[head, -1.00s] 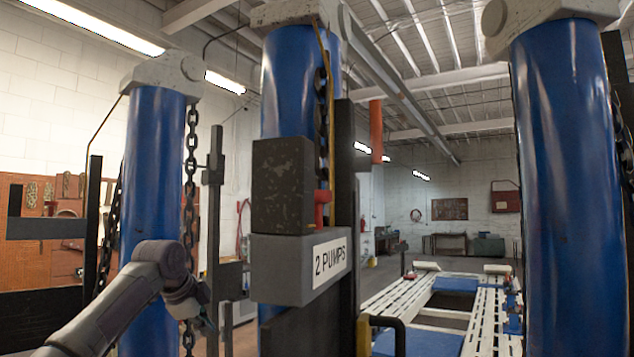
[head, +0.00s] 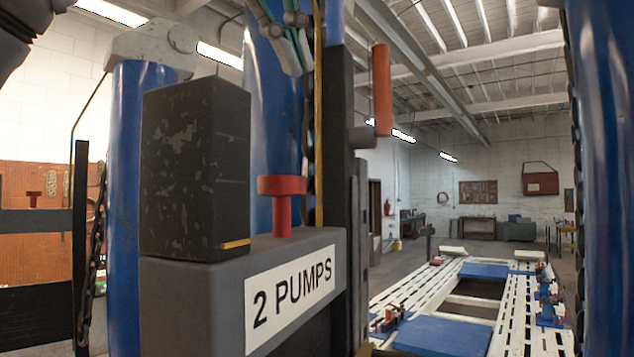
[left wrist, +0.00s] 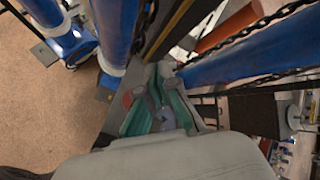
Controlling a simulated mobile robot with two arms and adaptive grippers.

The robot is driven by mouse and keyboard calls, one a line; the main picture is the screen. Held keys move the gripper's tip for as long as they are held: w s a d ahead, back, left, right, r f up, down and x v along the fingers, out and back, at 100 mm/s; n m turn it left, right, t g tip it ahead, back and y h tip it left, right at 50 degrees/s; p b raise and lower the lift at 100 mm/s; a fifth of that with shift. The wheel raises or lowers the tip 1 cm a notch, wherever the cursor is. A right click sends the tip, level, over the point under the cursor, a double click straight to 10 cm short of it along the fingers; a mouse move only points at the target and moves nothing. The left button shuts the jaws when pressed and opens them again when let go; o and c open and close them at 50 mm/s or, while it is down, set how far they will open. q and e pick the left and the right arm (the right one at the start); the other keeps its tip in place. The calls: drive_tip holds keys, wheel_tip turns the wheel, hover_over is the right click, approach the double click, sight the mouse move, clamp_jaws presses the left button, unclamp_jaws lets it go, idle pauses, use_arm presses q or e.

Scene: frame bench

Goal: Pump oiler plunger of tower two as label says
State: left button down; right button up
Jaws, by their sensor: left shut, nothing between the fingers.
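The oiler is a grey box (head: 190,300) with a white label (head: 290,293) reading "2 PUMPS". A dark, scuffed block (head: 195,170) stands on it. The red plunger (head: 282,205) has a wide flat knob and a short stem, and stands up from the top of the box. My left gripper (head: 297,68) is shut and empty, its teal fingers above the plunger and apart from it. In the left wrist view the fingers (left wrist: 160,88) are together, with a round red knob (left wrist: 127,98) partly showing beside them. My right gripper is out of view.
A dark upright (head: 337,130) with a red handle (head: 382,90) rises just right of the plunger. Blue columns stand at left (head: 130,190), behind, and at right (head: 605,200). A white slatted platform (head: 520,310) lies lower right. The space directly above the knob is clear.

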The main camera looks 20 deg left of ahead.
use_arm(q)
drive_tip(key=f, duration=0.1)
drive_tip(key=s+f, duration=0.1)
drive_tip(key=f, duration=0.1)
drive_tip(key=shift+s+a, duration=0.25)
drive_tip(key=b, duration=0.1)
hover_over(282, 207)
drive_tip(key=f, duration=0.2)
drive_tip(key=a+f, duration=0.1)
drive_tip(key=f, duration=0.1)
drive_tip(key=shift+f, duration=0.3)
drive_tip(key=shift+d+f+b, duration=0.15)
drive_tip(key=shift+f+b, duration=0.05)
drive_tip(key=shift+b, duration=0.15)
drive_tip(key=shift+d+f, duration=0.15)
drive_tip(key=shift+f, duration=0.05)
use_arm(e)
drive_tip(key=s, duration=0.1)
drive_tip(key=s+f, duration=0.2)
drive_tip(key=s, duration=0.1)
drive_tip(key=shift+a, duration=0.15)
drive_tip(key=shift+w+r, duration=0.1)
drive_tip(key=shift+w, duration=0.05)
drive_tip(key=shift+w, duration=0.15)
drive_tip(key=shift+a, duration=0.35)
